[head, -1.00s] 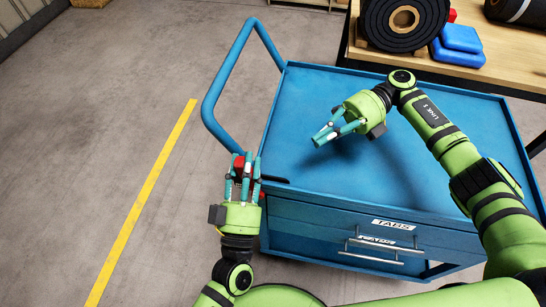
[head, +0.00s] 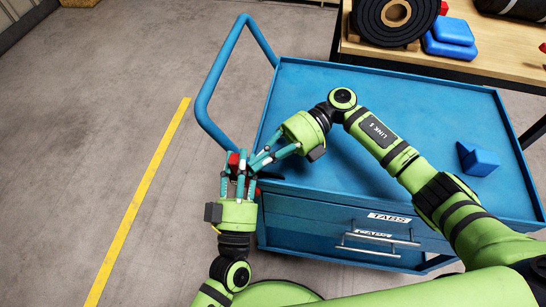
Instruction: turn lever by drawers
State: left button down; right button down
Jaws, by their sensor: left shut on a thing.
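The blue drawer cart (head: 450,193) stands in front of me, with drawers labelled TABS on its near side. A dark lever-like bar (head: 270,175) shows at the cart's near left corner, partly hidden by my grippers. My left gripper (head: 238,177) points away from me beside that corner and is shut on a small red piece (head: 233,160). Whether this piece belongs to the lever, I cannot tell. My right gripper (head: 257,160) reaches left over the cart top. Its fingers are apart, and its tips are close to the red piece and the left fingers. Contact is unclear.
A blue block (head: 478,159) lies on the cart top at the right. The cart's blue push handle (head: 206,95) rises at the left. A wooden bench (head: 500,50) with a black roll (head: 394,22) and blue blocks (head: 449,37) stands behind. The floor at left is clear.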

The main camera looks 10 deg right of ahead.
pick_arm(q)
jog(key=shift+r, duration=0.1)
pick_arm(e)
jog(key=shift+a, duration=0.15)
pick_arm(q)
jog(key=shift+d, duration=0.15)
pick_arm(e)
jog(key=shift+w+a, duration=0.2)
jog(key=shift+a, duration=0.45)
pick_arm(q)
jog(key=c, duration=0.7)
grip_release()
pick_arm(e)
jog(key=shift+f, duration=0.1)
